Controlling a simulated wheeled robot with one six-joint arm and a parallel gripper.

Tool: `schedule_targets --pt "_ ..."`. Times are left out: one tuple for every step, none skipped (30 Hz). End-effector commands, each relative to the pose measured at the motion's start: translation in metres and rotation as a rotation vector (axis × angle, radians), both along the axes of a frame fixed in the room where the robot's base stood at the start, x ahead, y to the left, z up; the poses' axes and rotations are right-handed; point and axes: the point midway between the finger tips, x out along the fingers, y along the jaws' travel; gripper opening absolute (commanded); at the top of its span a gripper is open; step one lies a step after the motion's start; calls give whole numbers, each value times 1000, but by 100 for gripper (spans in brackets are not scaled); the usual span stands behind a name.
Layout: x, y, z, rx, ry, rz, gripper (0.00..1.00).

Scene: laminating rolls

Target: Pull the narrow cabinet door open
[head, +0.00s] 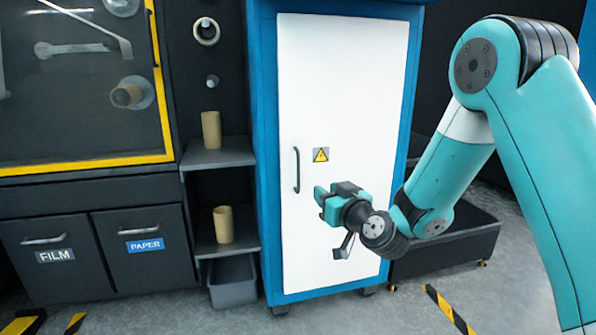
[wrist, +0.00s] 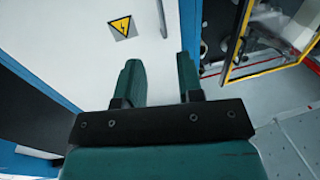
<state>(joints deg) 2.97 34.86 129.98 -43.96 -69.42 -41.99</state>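The narrow cabinet door (head: 345,90) is a tall white panel in a blue frame, and it looks shut. Its dark vertical bar handle (head: 297,170) is near the door's left edge, left of a yellow warning sign. My gripper (head: 319,194) is in front of the door, right of the handle and a little lower in the head view. In the wrist view my gripper (wrist: 160,75) has its two green fingers apart with nothing between them. The handle (wrist: 162,18) shows beyond the fingertips, roughly in line with the gap. The fingers do not appear to touch it.
Left of the cabinet are dark shelves (head: 218,158) with cardboard tubes and a grey bin (head: 233,282). FILM and PAPER drawers (head: 145,245) sit further left. A low black platform (head: 450,245) stands right of the cabinet. The floor in front looks mostly clear, with striped tape.

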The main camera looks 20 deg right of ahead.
Motion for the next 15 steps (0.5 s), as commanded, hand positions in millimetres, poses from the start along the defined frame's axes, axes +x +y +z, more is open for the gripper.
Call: schedule_targets --pt "9 3 8 1 2 3 34" --pt "14 4 9 -2 1 3 34" --pt "22 6 9 -1 1 4 34" --pt "28 7 9 -2 2 4 34" --pt "33 8 9 -1 1 4 34" --pt "41 10 8 -2 1 4 34" --pt "47 12 8 -3 -1 6 34" --pt "54 13 7 -2 0 6 34" --pt "62 15 8 -2 -1 5 34" --pt "68 16 6 -2 -2 4 34" --pt "75 18 3 -3 -3 6 34" --pt "85 19 3 -1 -3 6 34" --pt "91 20 2 -2 -2 5 34" --pt "97 22 1 0 -3 4 34" --pt "106 23 -1 0 -3 5 34"
